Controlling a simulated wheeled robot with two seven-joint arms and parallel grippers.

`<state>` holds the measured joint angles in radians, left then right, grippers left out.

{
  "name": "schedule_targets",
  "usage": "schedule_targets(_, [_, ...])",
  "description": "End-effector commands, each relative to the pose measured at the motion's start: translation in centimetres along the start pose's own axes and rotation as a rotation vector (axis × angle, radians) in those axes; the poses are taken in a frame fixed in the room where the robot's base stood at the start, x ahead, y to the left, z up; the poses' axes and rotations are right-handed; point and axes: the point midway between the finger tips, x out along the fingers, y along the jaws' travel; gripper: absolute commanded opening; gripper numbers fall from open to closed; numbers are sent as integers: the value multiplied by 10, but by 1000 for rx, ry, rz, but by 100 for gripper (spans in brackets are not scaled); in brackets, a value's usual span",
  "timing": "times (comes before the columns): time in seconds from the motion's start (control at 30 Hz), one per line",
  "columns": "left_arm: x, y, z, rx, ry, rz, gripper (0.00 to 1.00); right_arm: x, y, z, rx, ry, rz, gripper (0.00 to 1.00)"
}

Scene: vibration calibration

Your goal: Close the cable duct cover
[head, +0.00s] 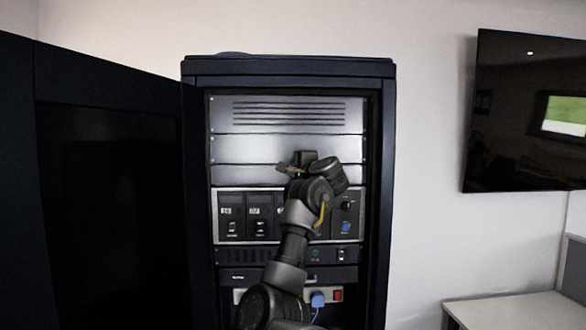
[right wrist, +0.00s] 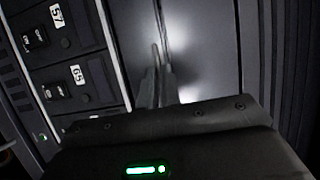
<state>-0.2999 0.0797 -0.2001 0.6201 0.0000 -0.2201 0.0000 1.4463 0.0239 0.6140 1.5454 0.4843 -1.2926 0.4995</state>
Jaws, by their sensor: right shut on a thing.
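The rack's smooth grey front panels stand above the row of switch modules. The lowest panel (head: 240,175), just above the modules, appears to be the cable duct cover; it also shows in the right wrist view (right wrist: 127,40). My right gripper (head: 287,168) reaches up from below to this panel. In the right wrist view its fingers (right wrist: 158,68) are close together at the panel's seam, shut on what looks like the cover's edge. The grip point is small and dark, and my arm hides the panel's right part. My left gripper is in neither view.
The dark cabinet (head: 389,200) frames the rack, and its door (head: 20,180) stands open at the left. Switch modules (head: 240,208) and a blue plug (head: 317,299) lie below. A wall screen (head: 520,120) and a table (head: 510,312) are at the right.

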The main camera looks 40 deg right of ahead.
Motion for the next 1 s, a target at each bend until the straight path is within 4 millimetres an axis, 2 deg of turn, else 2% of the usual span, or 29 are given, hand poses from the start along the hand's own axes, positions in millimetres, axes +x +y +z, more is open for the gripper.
schedule_targets(0.07, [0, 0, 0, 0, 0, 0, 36, 0, 0, -1, 0, 2, -1, 0])
schedule_targets(0.1, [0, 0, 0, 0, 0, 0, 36, 0, 0, -1, 0, 2, -2, 9])
schedule_targets(0.23, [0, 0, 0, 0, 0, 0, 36, 0, 0, -1, 0, 2, -2, 26])
schedule_targets(0.27, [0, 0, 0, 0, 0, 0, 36, 0, 0, -1, 0, 2, -2, 27])
schedule_targets(0.53, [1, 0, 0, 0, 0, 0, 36, -1, 0, -1, 0, 2, -2, 27])
schedule_targets(0.63, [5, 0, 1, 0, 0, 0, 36, -8, 2, -3, -2, 6, -2, 27])
schedule_targets(1.0, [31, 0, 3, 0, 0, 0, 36, -74, 3, -4, -6, 10, -5, 27])
